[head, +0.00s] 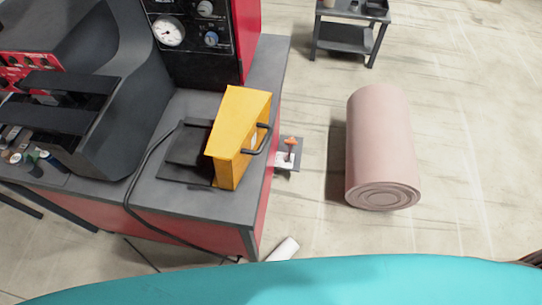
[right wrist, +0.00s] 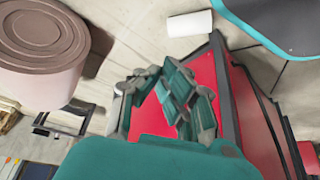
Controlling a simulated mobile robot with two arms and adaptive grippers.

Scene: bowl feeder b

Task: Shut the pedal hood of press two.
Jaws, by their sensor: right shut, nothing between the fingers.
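The yellow pedal hood (head: 237,138) stands upright on the grey bench top near its right edge in the head view. A black bar handle (head: 259,141) sticks out from its right side. A dark flat base (head: 186,150) lies open to view on the left of the hood, so the hood appears raised. My right gripper (right wrist: 157,75) shows in the right wrist view, with its fingers shut and empty, in front of the red bench side (right wrist: 201,75). It is not in the head view, and the hood is not recognisable in the wrist view. My left gripper is in neither view.
A black cable (head: 143,165) curves over the bench. The press panel with a gauge (head: 168,33) stands behind. A pink roll (head: 381,140) stands on the floor at right, and a small plate with an orange-topped item (head: 290,143) sits beside the bench. A white cylinder (right wrist: 190,24) lies on the floor.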

